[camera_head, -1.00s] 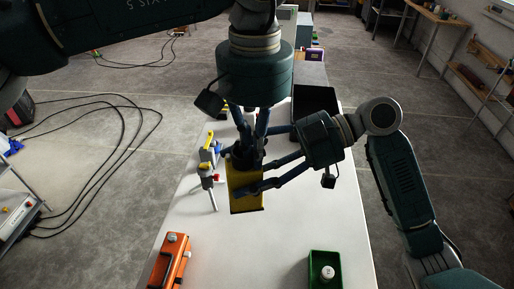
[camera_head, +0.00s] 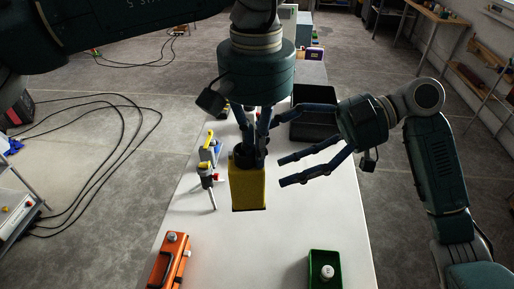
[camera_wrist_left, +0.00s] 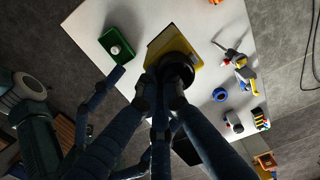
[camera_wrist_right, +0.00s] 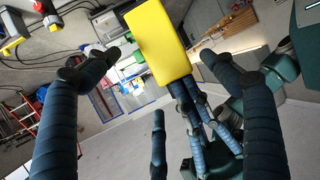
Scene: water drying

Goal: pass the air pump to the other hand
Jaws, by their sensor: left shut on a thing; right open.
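The air pump is a yellow box with a black round top (camera_head: 248,185). It hangs upright above the white table in my left gripper (camera_head: 250,148), which is shut on its black top from above. In the left wrist view the pump (camera_wrist_left: 172,45) sits between the fingertips. My right gripper (camera_head: 282,172) is open and empty, just to the right of the pump and apart from it. In the right wrist view the yellow body (camera_wrist_right: 157,42) shows beyond the open, spread fingers.
A black bin (camera_head: 314,125) is behind my right gripper. The table's front middle is clear.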

